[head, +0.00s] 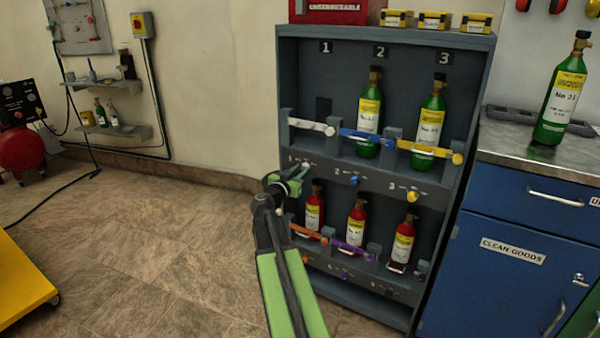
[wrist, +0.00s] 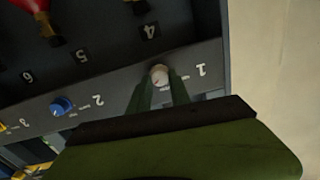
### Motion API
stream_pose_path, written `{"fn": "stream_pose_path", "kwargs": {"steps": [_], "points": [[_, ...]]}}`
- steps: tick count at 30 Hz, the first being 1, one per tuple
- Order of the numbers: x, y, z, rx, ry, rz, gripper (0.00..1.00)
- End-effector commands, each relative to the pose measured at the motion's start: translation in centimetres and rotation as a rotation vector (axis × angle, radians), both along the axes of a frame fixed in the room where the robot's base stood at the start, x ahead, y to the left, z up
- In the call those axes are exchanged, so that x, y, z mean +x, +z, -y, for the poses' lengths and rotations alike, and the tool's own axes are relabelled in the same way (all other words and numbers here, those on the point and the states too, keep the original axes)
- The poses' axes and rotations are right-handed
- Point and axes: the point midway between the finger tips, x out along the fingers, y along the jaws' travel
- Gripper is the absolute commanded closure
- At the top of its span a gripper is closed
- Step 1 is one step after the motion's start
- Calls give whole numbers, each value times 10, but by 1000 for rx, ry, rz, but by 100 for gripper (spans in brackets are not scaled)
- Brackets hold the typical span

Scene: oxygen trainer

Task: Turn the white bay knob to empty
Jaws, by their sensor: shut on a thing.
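The white bay knob (wrist: 159,75) sits on the grey shelf front beside the number 1 in the wrist view, which shows the rack upside down. My gripper (wrist: 160,90) has its two green fingers on either side of the knob and is shut on it. The dark mark on the knob's face is too small to read clearly. In the head view my gripper (head: 298,177) reaches the left end of the rack's middle strip and hides the white knob. Bay 1 above it, behind the white bar (head: 312,126), holds no bottle.
The blue knob (head: 354,181) and yellow knob (head: 411,196) are on the same strip to the right. Green bottles (head: 368,115) stand in bays 2 and 3, and red bottles (head: 314,212) stand below. Open floor (head: 150,250) lies left of the rack.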

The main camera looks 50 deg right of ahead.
Motion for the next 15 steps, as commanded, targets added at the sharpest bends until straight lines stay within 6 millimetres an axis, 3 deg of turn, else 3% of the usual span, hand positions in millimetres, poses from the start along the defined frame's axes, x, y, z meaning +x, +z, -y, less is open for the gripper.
{"fn": "stream_pose_path", "kwargs": {"steps": [8,15], "points": [[0,0,1,-8,3,-38,100],[1,1,2,-43,2,-177,100]]}}
